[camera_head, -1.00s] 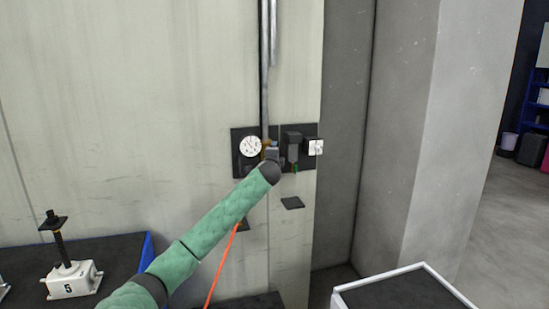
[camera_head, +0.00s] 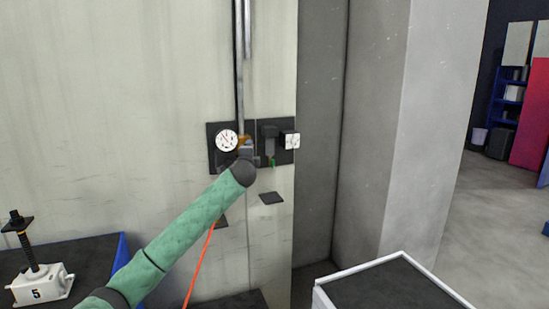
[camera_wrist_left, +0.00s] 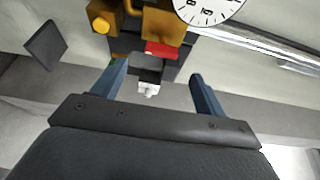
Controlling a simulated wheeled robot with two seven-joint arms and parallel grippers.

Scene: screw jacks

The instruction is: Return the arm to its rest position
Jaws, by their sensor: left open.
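My left arm, green with dark joints, reaches from the lower left of the head view to the wall panel. My left gripper (camera_wrist_left: 157,76) shows in the left wrist view with its two blue-grey fingers apart. No object is visibly held between them. Beyond the fingers are a brass-coloured fitting (camera_wrist_left: 158,22), a red part (camera_wrist_left: 162,49) and a small white piece (camera_wrist_left: 148,88). In the head view the end of the arm covers part of the panel, so the gripper's fingers are hard to make out. My right gripper is not in view.
The wall panel carries a round white dial (camera_head: 227,140) and a white square piece (camera_head: 291,140), with a vertical pipe (camera_head: 240,70) above. A screw jack marked 5 (camera_head: 38,285) stands on a dark surface at lower left. A white-rimmed tray (camera_head: 402,257) is at lower right. Floor is open at right.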

